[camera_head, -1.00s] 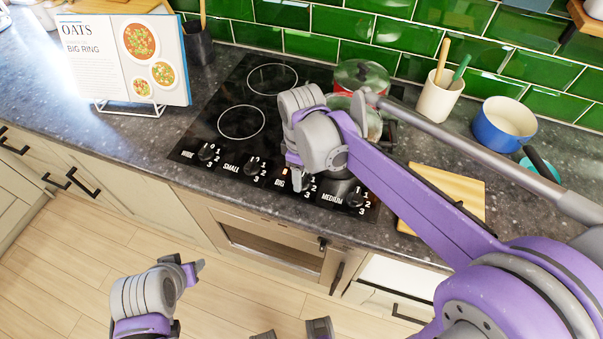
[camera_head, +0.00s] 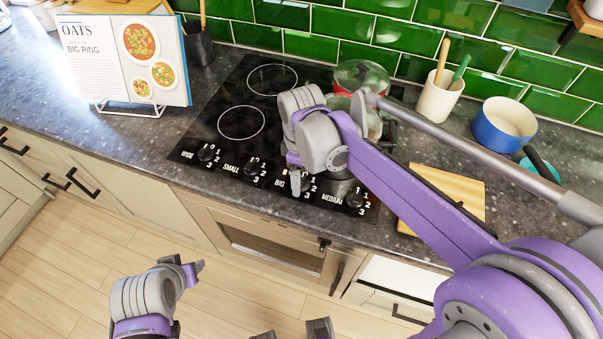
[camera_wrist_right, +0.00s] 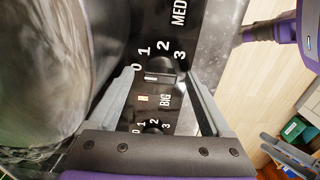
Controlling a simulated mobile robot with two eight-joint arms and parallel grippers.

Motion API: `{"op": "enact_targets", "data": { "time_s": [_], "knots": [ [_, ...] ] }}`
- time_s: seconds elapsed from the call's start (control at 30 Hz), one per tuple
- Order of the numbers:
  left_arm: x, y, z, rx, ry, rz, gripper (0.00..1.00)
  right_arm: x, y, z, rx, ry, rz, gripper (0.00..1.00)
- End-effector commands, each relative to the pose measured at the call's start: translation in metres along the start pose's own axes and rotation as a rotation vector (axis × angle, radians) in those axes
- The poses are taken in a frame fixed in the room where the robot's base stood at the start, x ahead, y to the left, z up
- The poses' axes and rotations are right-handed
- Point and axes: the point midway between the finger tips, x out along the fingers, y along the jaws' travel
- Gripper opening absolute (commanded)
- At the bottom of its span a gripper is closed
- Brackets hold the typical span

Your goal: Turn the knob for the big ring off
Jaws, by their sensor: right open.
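The black hob (camera_head: 230,95) has a row of knobs labelled wide, small, big and medium along its front edge. An orange light (camera_head: 285,172) glows by the big label (camera_head: 280,184). My right gripper (camera_head: 294,178) is over the big knob, which it partly hides in the head view. In the right wrist view the big knob (camera_wrist_right: 161,66) sits between the open fingers of my right gripper (camera_wrist_right: 160,73); I cannot tell whether they touch it. The knob's exact setting is unclear. My left gripper (camera_head: 193,270) hangs low over the floor, away from the hob; its opening is unclear.
A red pot (camera_head: 360,75) stands at the hob's back right, with another pot (camera_head: 374,125) in front, close beside my right gripper. A cutting board (camera_head: 462,190) and blue pan (camera_head: 503,122) are to the right. An open cookbook (camera_head: 85,45) is at the left.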

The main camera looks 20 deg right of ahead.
Motion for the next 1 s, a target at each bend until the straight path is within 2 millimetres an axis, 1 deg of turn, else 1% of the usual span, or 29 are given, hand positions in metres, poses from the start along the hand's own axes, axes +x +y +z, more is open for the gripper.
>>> {"op": "enact_targets", "data": {
  "time_s": [0.17, 0.27, 0.6, 0.7, 0.83, 1.0],
  "knots": [
    [0.0, 0.0, 0.0, 0.0, 0.0, 0.0, 0.5, -0.003, 0.0, 0.0, 0.0, 0.0, 0.0, 0.82],
    [-0.001, 0.0, -0.001, 0.0, 0.001, 0.0, 0.5, -0.014, 0.0, 0.0, 0.0, 0.0, 0.0, 0.82],
    [-0.006, 0.0, -0.006, 0.0, 0.005, 0.0, 0.5, -0.081, 0.0, 0.0, 0.0, 0.0, 0.0, 0.82],
    [-0.007, 0.0, -0.007, 0.0, 0.005, 0.0, 0.5, -0.095, 0.0, 0.0, 0.0, 0.0, 0.0, 0.82],
    [-0.007, 0.0, -0.007, 0.0, 0.006, 0.0, 0.5, -0.105, 0.0, 0.0, 0.0, 0.0, 0.0, 0.82],
    [-0.007, 0.0, -0.007, 0.0, 0.006, 0.0, 0.5, -0.109, 0.0, 0.0, 0.0, 0.0, 0.0, 0.82]
  ]
}}
